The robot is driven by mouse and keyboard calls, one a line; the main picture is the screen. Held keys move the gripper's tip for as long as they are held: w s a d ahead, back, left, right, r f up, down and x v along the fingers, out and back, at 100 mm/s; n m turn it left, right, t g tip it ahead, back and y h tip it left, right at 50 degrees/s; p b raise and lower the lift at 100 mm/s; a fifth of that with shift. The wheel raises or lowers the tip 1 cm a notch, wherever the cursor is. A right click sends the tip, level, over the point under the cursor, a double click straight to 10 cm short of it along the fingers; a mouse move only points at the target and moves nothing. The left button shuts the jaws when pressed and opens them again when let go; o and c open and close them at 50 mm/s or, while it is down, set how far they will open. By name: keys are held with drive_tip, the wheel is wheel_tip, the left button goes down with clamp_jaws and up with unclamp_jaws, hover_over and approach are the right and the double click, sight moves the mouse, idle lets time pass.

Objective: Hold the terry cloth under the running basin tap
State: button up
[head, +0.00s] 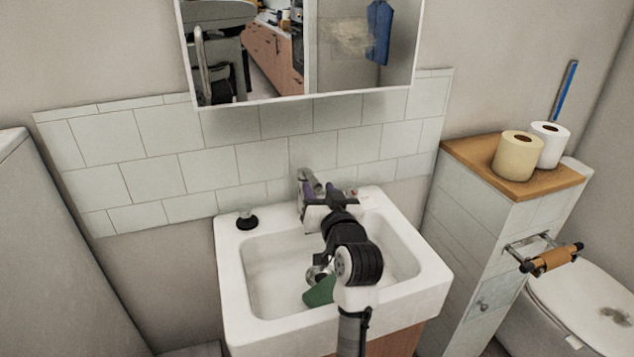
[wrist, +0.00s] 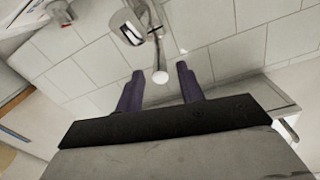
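The white basin (head: 262,310) is in the middle of the head view. A green piece (head: 319,291), which looks like the terry cloth, lies low in the basin, partly hidden by my arm. The chrome tap (head: 306,180) stands at the basin's back edge. In the wrist view the tap (wrist: 133,27) is just beyond my fingers, with a thin rod ending in a pale knob (wrist: 160,77) in line with the gap. My gripper (wrist: 160,71) is open and empty. In the head view my gripper (head: 329,190) is at the tap; I cannot tell if they touch. I see no water stream.
A small black-based item (head: 246,219) stands on the basin's back left corner. A mirror cabinet (head: 300,104) hangs above. To the right, a wood-topped ledge (head: 470,151) holds two paper rolls (head: 517,156), with a roll holder (head: 545,256) and toilet (head: 560,308) below.

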sight(312, 179)
drive_tip(key=shift+x, duration=1.25)
clamp_jaws()
